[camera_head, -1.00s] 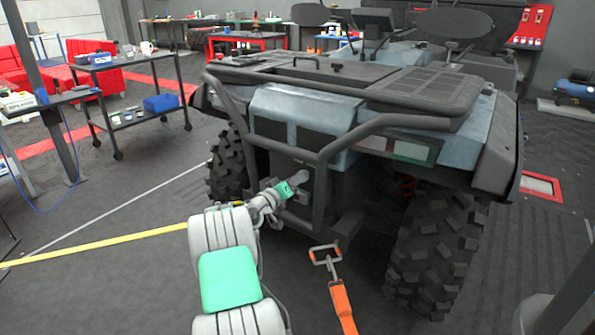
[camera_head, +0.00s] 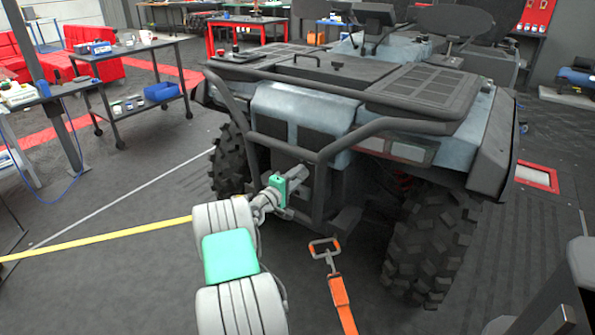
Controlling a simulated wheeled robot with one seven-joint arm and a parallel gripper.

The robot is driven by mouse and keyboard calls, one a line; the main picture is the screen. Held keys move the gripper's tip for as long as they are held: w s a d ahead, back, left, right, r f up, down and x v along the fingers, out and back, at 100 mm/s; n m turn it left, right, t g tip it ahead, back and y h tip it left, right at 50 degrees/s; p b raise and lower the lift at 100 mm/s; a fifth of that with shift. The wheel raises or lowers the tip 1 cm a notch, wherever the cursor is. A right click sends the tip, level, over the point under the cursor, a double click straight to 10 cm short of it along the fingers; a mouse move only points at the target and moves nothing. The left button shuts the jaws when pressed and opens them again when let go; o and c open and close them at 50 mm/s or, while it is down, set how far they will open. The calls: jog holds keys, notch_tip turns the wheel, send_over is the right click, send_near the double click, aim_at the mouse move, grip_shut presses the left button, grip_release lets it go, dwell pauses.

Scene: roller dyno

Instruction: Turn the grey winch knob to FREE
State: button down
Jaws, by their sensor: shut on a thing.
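My gripper (camera_head: 297,174) is at the end of my white and green arm, up against the dark winch panel (camera_head: 304,157) low on the near end of the vehicle. It is shut on the grey winch knob, which is mostly hidden behind the fingers and wrist. The knob's pointer and any FREE marking are too small or covered to read.
A black tubular bumper bar (camera_head: 322,190) stands close to the right of my gripper. A yellow strap (camera_head: 100,241) runs left. A tool cart (camera_head: 130,105) stands at left.

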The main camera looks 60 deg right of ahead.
jog(key=shift+s+r+n, duration=0.1)
jog(key=shift+n, duration=0.2)
dwell(0.4)
jog(key=c, duration=1.1)
grip_release()
jog(key=shift+s, duration=0.1)
jog(key=shift+o, duration=0.9)
jog(key=w+a+p, duration=0.1)
jog(key=a, duration=0.6)
jog(key=shift+w+a+p, duration=0.25)
jog(key=shift+a+p, duration=0.05)
jog(key=shift+a, duration=0.1)
